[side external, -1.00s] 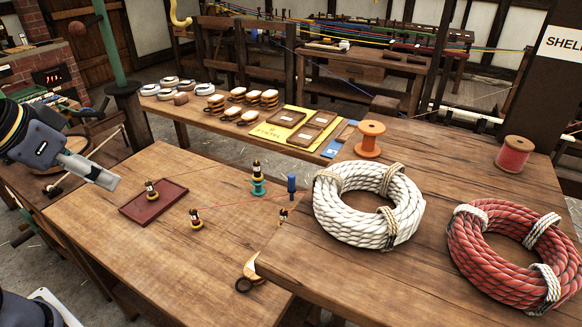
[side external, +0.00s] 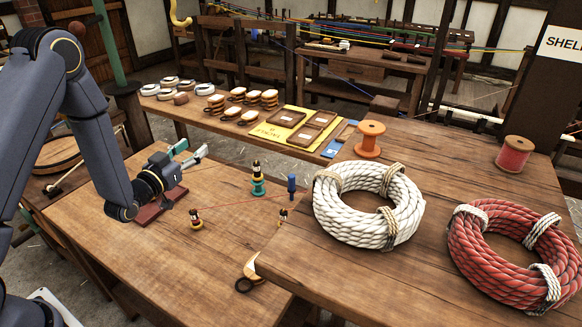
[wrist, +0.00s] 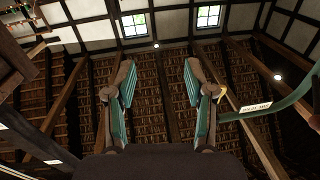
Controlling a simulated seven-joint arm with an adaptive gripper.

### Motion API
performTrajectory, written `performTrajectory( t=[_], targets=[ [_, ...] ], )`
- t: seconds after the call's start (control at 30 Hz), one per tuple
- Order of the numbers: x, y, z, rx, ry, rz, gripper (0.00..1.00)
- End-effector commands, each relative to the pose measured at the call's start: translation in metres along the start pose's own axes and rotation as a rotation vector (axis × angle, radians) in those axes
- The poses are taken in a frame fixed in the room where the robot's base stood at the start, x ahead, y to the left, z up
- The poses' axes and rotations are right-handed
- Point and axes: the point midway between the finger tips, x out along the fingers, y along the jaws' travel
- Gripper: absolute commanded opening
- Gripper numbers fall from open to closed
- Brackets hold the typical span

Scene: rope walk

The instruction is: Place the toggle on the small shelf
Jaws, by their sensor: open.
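I cannot tell for sure which piece is the toggle. Small turned pieces banded in black, yellow and red stand on the near table: one (side external: 196,219) in the middle, one (side external: 258,179) on a teal base, one (side external: 283,216) beside the larger table's edge. No small shelf is clearly identifiable; a partly cut-off sign reading "SHEL" (side external: 562,42) is at upper right. In the wrist view my open fingers (wrist: 160,72) point up at the roof.
A blue post (side external: 291,187) with a red string stands right of my gripper. White (side external: 337,232) and red (side external: 475,262) rope coils and an orange spool (side external: 370,148) occupy the larger table. Brown trays lie on a yellow mat (side external: 268,131) behind. The near table's front is mostly clear.

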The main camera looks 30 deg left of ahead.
Motion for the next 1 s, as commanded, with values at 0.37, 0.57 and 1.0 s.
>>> performTrajectory(
  t=[0.37, 0.57, 1.0],
  targets=[
    [-0.082, -0.016, 0.182, -0.062, -0.350, -0.063, 0.54],
    [-0.071, -0.019, 0.195, -0.066, -0.365, -0.072, 0.54],
    [-0.018, -0.022, 0.215, -0.065, -0.366, -0.071, 0.54]
  ],
)
